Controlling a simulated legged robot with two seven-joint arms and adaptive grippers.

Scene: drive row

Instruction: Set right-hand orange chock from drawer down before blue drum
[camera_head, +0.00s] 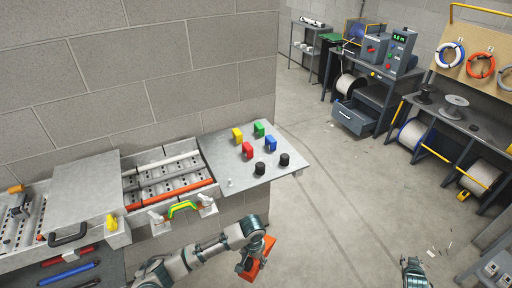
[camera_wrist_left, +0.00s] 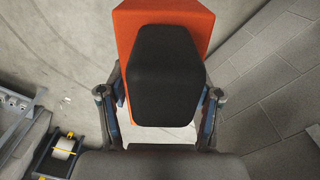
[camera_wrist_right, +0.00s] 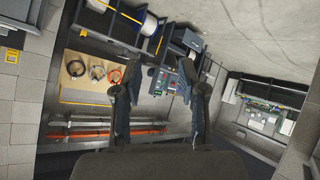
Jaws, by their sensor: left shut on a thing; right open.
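My left gripper (camera_head: 254,258) is shut on an orange chock (camera_head: 266,250). In the left wrist view the chock (camera_wrist_left: 207,12), with a black block-shaped face (camera_wrist_left: 165,75), sits between the fingers and is held clear of the floor. A blue-rimmed drum (camera_head: 411,134) stands under the right-hand bench, well away from the chock. It seems to show at the top of the right wrist view (camera_wrist_right: 150,26). A grey drawer (camera_head: 353,118) stands pulled out under the instrument bench; its inside is hard to make out. My right gripper (camera_wrist_right: 160,90) is open and empty.
A workbench (camera_head: 290,165) with coloured blocks and black knobs lies along the wall at left. A second drum (camera_head: 480,178) stands at the right, with a small yellow item (camera_head: 463,195) on the floor beside it. The floor (camera_head: 350,210) between the benches is mostly clear.

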